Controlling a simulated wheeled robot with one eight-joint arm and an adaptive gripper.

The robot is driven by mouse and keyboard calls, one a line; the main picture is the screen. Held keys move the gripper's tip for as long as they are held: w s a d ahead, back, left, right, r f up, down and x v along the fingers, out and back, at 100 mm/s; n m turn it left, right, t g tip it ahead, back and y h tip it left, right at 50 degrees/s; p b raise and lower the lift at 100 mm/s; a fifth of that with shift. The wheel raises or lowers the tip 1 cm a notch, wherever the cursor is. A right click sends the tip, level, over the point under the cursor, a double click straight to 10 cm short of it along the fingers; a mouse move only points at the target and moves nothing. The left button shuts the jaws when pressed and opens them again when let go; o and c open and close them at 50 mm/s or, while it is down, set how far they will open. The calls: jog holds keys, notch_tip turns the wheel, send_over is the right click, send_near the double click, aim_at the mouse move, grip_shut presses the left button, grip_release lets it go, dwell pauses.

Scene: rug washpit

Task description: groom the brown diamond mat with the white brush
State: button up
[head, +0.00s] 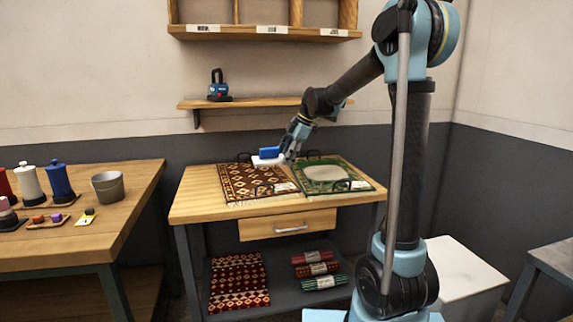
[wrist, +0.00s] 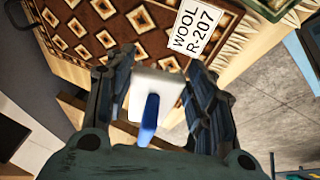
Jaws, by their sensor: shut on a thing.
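The brown diamond mat (head: 240,184) lies flat on the left half of the wooden workbench, with clips at its far and near edges. It fills the upper left of the wrist view (wrist: 75,35), with a white tag reading "WOOL R-207" (wrist: 197,31). The white brush (head: 264,161) has a white block and a blue part. My gripper (head: 285,153) is shut on it, near the mat's far right corner in the head view. In the wrist view the brush (wrist: 157,88) sits between my fingers. Whether it touches the mat cannot be told.
A green mat (head: 366,184) with a pale centre lies clipped on the bench's right half. A wall shelf (head: 255,103) holds a blue tool (head: 218,86). The left table (head: 125,190) holds bottles and a grey bucket (head: 107,187). Rolled and folded rugs lie under the bench.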

aim_at(270, 159)
jog(key=s+a, duration=0.1)
jog(key=a, duration=0.1)
jog(key=a+r, duration=0.1)
jog(key=a, duration=0.1)
jog(key=s+a+r, duration=0.1)
jog(key=a, duration=0.2)
jog(key=shift+s+r, duration=0.25)
jog(key=shift+s, duration=0.05)
jog(key=shift+f, duration=2.45)
